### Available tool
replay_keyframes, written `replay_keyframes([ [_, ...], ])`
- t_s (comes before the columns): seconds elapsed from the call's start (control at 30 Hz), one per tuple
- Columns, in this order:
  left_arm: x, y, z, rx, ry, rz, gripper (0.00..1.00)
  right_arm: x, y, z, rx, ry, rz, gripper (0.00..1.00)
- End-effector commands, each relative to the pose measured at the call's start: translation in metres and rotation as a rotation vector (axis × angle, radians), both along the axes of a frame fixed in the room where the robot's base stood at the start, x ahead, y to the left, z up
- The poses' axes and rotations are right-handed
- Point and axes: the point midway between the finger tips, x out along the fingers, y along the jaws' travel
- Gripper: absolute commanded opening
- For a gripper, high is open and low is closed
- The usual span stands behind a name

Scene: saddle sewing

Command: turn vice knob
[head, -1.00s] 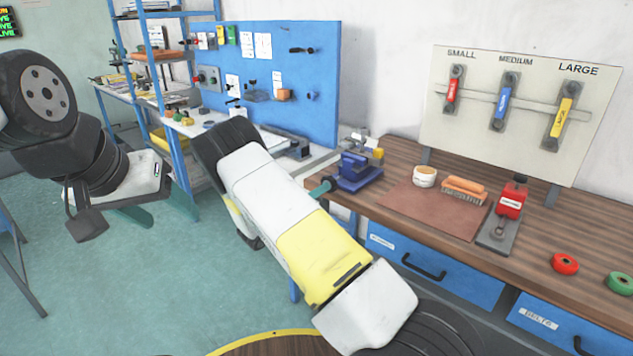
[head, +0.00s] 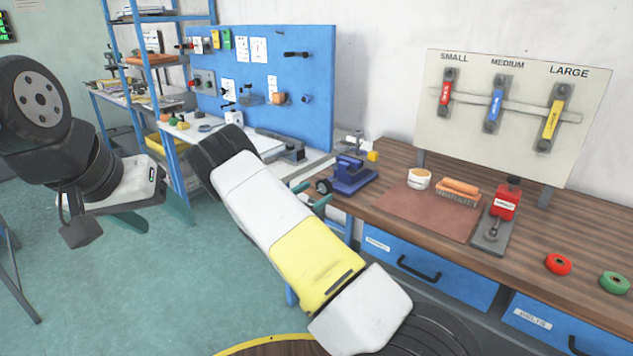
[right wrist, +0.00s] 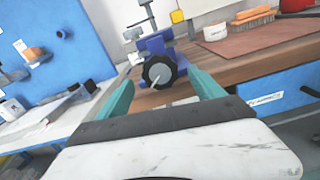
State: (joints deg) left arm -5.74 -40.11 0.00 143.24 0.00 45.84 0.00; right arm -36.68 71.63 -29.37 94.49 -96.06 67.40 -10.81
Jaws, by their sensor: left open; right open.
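The blue vice (head: 352,176) stands at the left end of the wooden bench. Its round black knob (head: 323,186) faces my right gripper. In the right wrist view the vice (right wrist: 155,45) and its knob (right wrist: 160,71), with a pale bar across it, lie straight ahead. My right gripper (head: 311,193) is open, its green fingers just short of the knob. In the right wrist view the knob appears between the fingertips (right wrist: 163,78); I see no contact. My left gripper (head: 154,215) is open and empty over the floor, far from the vice.
On the bench lie a brown mat (head: 425,213), a white tub (head: 419,179), a brush (head: 459,190), a red tool (head: 505,204) and red and green rolls. A blue pegboard (head: 270,85) stands left of the vice. Blue drawers (head: 430,267) sit under the bench.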

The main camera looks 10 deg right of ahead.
Motion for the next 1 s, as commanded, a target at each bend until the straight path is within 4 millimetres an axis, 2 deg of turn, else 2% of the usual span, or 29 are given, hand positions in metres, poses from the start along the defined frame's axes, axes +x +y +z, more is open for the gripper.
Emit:
replay_keyframes([
  [0.3, 0.0, 0.0, 0.0, 0.0, 0.0, 0.0, 0.6, 0.029, -0.04, 0.0, 0.0, -0.001, -0.003, 0.78],
  [0.43, 0.0, 0.0, 0.0, 0.0, 0.0, 0.0, 0.6, 0.039, -0.052, 0.0, 0.002, -0.002, -0.003, 0.78],
  [0.83, 0.0, 0.0, 0.0, 0.0, 0.0, 0.0, 0.6, 0.045, -0.058, 0.0, 0.001, -0.002, 0.0, 0.78],
  [1.0, 0.0, 0.0, 0.0, 0.0, 0.0, 0.0, 0.6, 0.045, -0.058, 0.0, 0.001, -0.002, 0.0, 0.44],
])
